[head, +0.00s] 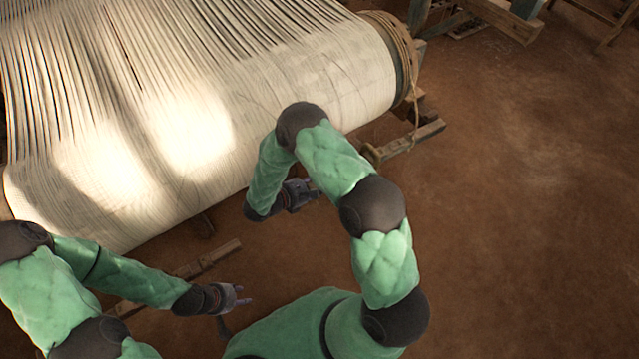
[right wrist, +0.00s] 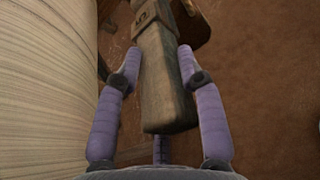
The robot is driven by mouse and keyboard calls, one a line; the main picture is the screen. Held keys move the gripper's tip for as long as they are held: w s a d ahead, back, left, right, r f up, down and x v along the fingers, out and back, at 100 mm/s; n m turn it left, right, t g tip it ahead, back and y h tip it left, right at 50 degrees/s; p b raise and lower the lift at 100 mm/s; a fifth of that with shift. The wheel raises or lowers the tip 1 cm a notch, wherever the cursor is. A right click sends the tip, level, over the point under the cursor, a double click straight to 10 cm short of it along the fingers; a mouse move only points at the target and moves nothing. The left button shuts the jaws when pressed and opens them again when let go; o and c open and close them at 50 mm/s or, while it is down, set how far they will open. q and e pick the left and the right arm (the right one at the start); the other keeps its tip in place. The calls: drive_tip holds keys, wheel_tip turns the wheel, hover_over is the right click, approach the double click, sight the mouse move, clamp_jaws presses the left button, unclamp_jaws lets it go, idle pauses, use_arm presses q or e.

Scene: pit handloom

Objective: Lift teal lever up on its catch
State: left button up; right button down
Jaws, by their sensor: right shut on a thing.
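A worn grey-brown wooden bar (right wrist: 166,85), which looks like the lever, runs between the two purple fingers of my right gripper (right wrist: 160,85) in the right wrist view. The fingers press on both its sides, near its blunt end. No clear teal shows on it. In the head view my right gripper (head: 306,194) is beside the cloth roll, partly behind my forearm, and the bar is mostly hidden there. My left gripper (head: 238,298) is low at the left, with its fingers apart and nothing between them. I cannot make out the catch clearly.
The large cream warp roll (head: 330,70) fills the upper left, with rope (head: 402,50) wound at its right end. Wooden beams (head: 425,132) stick out below that end. A wooden bar (head: 205,262) lies near my left gripper. The brown earth floor (head: 530,220) at the right is clear.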

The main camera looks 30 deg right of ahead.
drive_tip(key=shift+s+a+f+b, duration=0.15)
drive_tip(key=shift+f+b, duration=0.15)
drive_tip(key=shift+f, duration=0.2)
drive_tip(key=shift+s+f+b, duration=0.1)
drive_tip(key=shift+f+b, duration=0.2)
drive_tip(key=shift+f, duration=0.2)
drive_tip(key=c, duration=0.9)
unclamp_jaws()
drive_tip(key=shift+r, duration=0.2)
drive_tip(key=shift+a, duration=0.35)
drive_tip(key=v, duration=1.1)
drive_tip(key=shift+a, duration=0.15)
